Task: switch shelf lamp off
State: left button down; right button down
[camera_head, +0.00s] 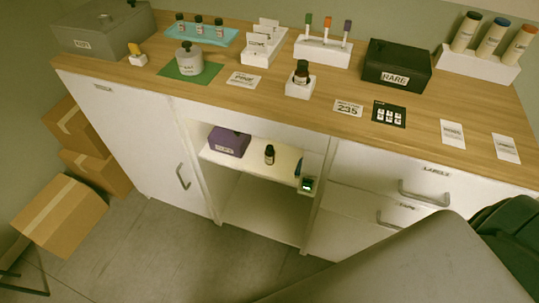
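The open shelf (285,180) is in the middle bay of the white counter unit, under the wooden top. A small dark switch box with a glowing green face (307,184) sits at the shelf's right front edge. The lamp itself cannot be made out; the shelf surface looks bright. On the shelf stand a purple box (228,141), a dark bottle with a white label (269,155) and a small blue item (299,167) close behind the switch box. Neither of my grippers can be seen. A large grey arm link of mine fills the lower right, apart from the shelf.
The countertop holds a grey box (97,35), a black RARE box (396,65), a bottle on a white stand (301,77) and several cards. Drawer handles (425,194) stick out right of the bay. Cardboard boxes (60,213) stand at left. The floor before the bay is clear.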

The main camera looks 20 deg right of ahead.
aim_at(307, 184)
jog(key=z, duration=1.1)
jog(key=k+l+z, duration=0.3)
jog(key=i+l, duration=0.1)
